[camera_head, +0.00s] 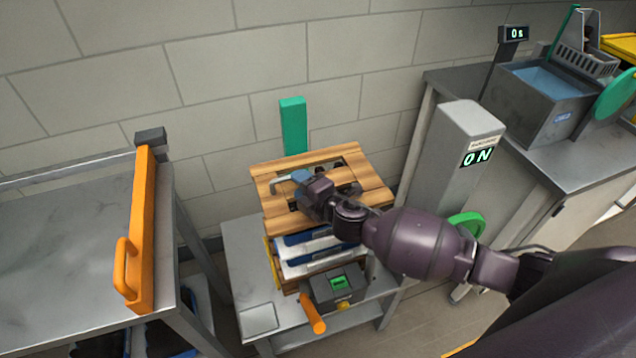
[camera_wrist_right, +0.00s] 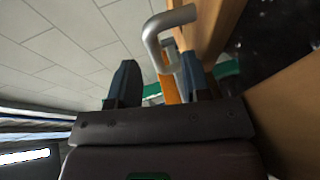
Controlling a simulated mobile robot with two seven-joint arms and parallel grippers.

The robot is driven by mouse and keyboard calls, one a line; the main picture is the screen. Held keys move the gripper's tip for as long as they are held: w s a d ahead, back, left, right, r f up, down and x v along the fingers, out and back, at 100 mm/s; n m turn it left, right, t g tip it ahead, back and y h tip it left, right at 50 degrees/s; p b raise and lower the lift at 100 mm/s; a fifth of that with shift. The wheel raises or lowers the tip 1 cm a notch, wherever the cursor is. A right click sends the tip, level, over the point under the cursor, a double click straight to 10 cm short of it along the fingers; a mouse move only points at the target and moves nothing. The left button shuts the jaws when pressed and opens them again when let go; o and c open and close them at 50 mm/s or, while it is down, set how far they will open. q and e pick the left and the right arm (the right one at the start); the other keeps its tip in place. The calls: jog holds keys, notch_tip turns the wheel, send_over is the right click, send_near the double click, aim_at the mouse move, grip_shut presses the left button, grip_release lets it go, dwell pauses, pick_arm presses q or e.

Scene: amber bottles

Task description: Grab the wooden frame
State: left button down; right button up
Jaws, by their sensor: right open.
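The wooden frame (camera_head: 350,163) is made of light brown planks around an opening and lies on top of a stack on a small grey table. My right gripper (camera_head: 297,182) is over the frame's left part. In the right wrist view, the two dark fingers of my right gripper (camera_wrist_right: 158,80) stand apart with a gap between them. A bent grey metal handle (camera_wrist_right: 172,22) shows by the fingertips, beside a wooden side of the frame (camera_wrist_right: 216,30). I cannot tell whether the fingers touch the handle. My left gripper is not in view.
White and blue trays (camera_head: 308,250) sit under the frame. A grey box with an orange handle (camera_head: 313,312) is at the table's front. A green post (camera_head: 293,125) stands behind. A grey "ON" column (camera_head: 460,150) stands right; a bench with an orange bar (camera_head: 140,230) stands left.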

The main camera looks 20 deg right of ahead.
jog(key=w+a, duration=0.2)
jog(key=w, duration=0.1)
jog(key=shift+w+f, duration=0.1)
jog(key=shift+w+a+f, duration=0.1)
jog(key=shift+w, duration=0.25)
jog(key=shift+c, duration=0.4)
grip_shut()
